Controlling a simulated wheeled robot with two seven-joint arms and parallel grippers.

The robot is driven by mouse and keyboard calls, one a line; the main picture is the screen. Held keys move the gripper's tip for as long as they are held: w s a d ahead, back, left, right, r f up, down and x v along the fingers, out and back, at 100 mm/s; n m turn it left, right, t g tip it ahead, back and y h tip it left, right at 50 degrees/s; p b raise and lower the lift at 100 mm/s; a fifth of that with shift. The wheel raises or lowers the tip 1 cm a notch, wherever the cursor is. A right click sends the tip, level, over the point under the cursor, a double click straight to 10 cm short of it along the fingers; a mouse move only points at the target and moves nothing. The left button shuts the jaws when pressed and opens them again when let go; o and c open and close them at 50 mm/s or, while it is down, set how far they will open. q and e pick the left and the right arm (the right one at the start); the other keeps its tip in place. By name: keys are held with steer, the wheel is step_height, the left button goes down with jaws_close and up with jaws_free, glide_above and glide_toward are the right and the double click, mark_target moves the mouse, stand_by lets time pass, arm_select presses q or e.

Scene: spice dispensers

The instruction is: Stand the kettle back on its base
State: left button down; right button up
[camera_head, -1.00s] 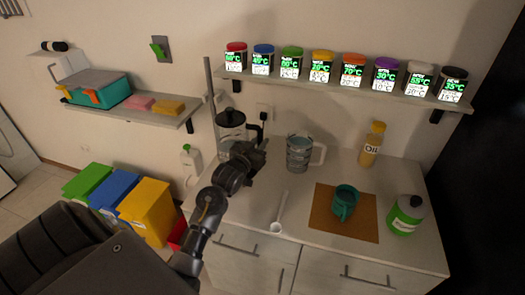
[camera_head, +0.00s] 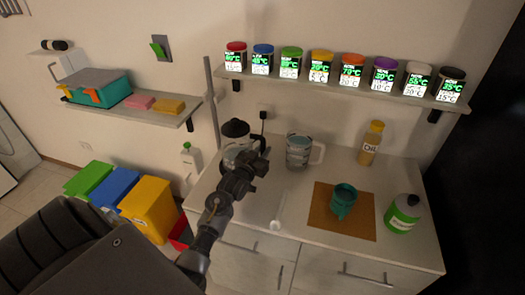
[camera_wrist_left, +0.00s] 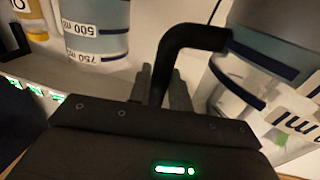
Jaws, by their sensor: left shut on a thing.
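The kettle (camera_head: 236,131) is clear with a black lid, at the back left of the counter, partly behind my left gripper. My left gripper (camera_head: 256,165) is shut on its black handle. In the left wrist view the handle (camera_wrist_left: 190,40) runs between the fingers (camera_wrist_left: 163,88) and the kettle's clear wall (camera_wrist_left: 262,62) fills the right side. The kettle looks about upright. Its underside is hidden by my gripper and arm, so I cannot tell whether it touches anything. I cannot make out the base. My right gripper is not in view.
A measuring jug (camera_head: 299,150) stands close to the right of the kettle. A spoon (camera_head: 279,211) lies in front. A teal mug (camera_head: 343,200) stands on a brown mat (camera_head: 322,222). The oil bottle (camera_head: 371,143) and green-labelled bottle (camera_head: 403,213) are farther right. A jar shelf (camera_head: 340,88) hangs above.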

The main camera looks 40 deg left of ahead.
arm_select(q)
steer(key=shift+r, duration=0.1)
steer(key=c, duration=1.6)
jaws_free()
steer(key=o, duration=0.3)
steer(key=shift+s, duration=0.25)
steer(key=s+d+b, duration=0.2)
steer(key=s, duration=0.9)
steer(key=shift+s, duration=0.2)
